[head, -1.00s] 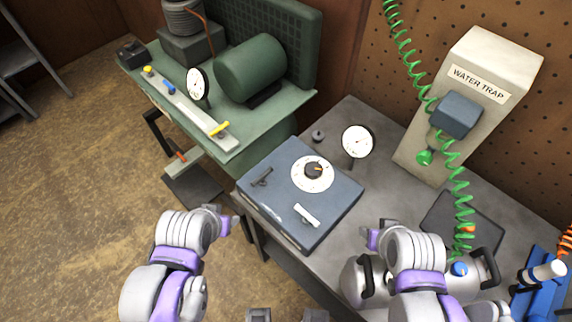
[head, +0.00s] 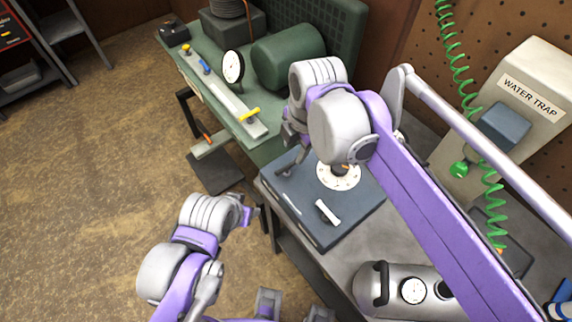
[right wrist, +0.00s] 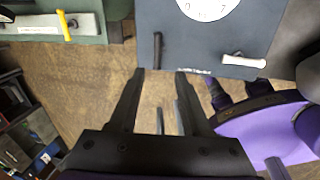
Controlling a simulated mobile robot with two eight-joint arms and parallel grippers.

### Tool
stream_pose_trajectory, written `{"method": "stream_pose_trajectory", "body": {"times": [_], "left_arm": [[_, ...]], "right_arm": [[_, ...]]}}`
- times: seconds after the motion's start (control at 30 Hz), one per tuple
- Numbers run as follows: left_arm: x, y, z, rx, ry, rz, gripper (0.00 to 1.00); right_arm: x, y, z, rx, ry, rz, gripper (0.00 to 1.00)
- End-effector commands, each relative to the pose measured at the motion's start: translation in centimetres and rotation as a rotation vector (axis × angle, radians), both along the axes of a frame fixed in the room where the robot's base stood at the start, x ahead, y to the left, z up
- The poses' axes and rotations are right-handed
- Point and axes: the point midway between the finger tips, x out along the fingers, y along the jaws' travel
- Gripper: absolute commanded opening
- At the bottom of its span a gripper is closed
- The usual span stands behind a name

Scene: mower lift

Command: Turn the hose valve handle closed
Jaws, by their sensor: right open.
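Several small handles show, and I cannot tell for sure which is the hose valve handle. A yellow handle (head: 250,114) lies across the near end of a pale rail on the green bench; it also shows in the right wrist view (right wrist: 64,25). A black lever (right wrist: 157,50) and a white handle (right wrist: 243,60) sit on the blue-grey box. My right gripper (right wrist: 160,75) is open and empty, its fingertips just short of the black lever in the right wrist view. My left gripper (head: 248,214) hangs beside the box; its jaws are unclear.
The blue-grey box (head: 300,212) bears a white dial (head: 338,178). A silver tank (head: 400,284) lies in front. A gauge (head: 232,66) and green motor (head: 290,57) stand on the green bench. A water trap (head: 530,85) is at right. The floor at left is clear.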

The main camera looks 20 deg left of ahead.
Motion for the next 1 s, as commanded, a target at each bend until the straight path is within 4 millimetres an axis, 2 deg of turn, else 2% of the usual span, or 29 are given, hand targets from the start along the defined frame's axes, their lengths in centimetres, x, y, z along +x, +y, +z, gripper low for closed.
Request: {"method": "stream_pose_trajectory", "body": {"times": [0.17, 0.5, 0.7, 1.0], "left_arm": [[0.0, 0.0, -0.1, 0.0, 0.001, 0.0, 0.53], [-0.2, 0.0, -0.6, 0.0, 0.003, 0.0, 0.53], [-0.2, 0.0, -0.8, 0.0, 0.004, 0.0, 0.53], [-0.2, 0.0, -0.9, 0.0, 0.005, 0.0, 0.53]], "right_arm": [[0.1, 1.0, -0.7, -0.01, -0.001, 0.07, 0.48], [0.9, 1.8, -6.7, -0.009, -0.002, 0.065, 0.48], [1.2, 2.3, -9.5, -0.009, -0.001, 0.064, 0.48], [1.3, 2.4, -10.5, -0.009, -0.002, 0.063, 0.48]]}}
